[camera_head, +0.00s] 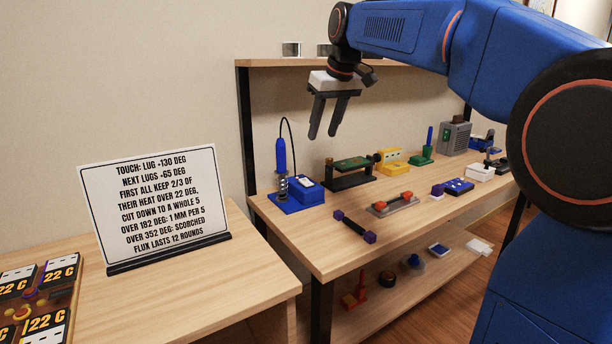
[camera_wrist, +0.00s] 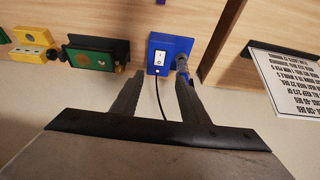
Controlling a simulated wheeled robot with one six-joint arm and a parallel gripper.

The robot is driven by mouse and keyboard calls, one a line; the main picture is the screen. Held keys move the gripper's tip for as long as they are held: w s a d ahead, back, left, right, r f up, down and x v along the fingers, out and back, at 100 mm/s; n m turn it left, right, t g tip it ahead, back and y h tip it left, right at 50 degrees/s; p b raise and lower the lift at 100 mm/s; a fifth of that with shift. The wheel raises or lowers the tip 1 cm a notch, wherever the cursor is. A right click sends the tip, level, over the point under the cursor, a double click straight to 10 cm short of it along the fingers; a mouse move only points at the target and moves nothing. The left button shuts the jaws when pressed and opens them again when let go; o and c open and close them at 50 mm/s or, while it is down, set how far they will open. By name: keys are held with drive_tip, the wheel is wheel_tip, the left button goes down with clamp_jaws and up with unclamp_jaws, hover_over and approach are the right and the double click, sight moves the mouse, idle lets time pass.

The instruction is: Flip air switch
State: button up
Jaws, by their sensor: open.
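My gripper (camera_head: 323,135) is open and empty, fingers pointing down, above the back left part of the workbench. In the wrist view its two fingers (camera_wrist: 159,82) are spread apart below a blue box (camera_wrist: 183,44) with a white rocker switch (camera_wrist: 159,58). The same blue box (camera_head: 309,194) stands at the bench's left end in the head view, lower than my fingers and apart from them. A blue-handled iron (camera_head: 281,155) stands in a coil holder beside it. No switch is labelled as the air switch in either view.
A green board on a dark stand (camera_head: 354,163), a yellow block (camera_head: 391,161) and a grey box (camera_head: 455,138) stand to the right. A dark bar with purple ends (camera_head: 354,227) lies in front. A shelf (camera_head: 290,62) runs behind. A text sign (camera_head: 155,205) stands on the left table.

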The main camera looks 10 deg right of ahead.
approach(307, 182)
drive_tip(key=x, duration=0.6)
drive_tip(key=shift+w+a+f, duration=0.1)
drive_tip(key=shift+f, duration=0.3)
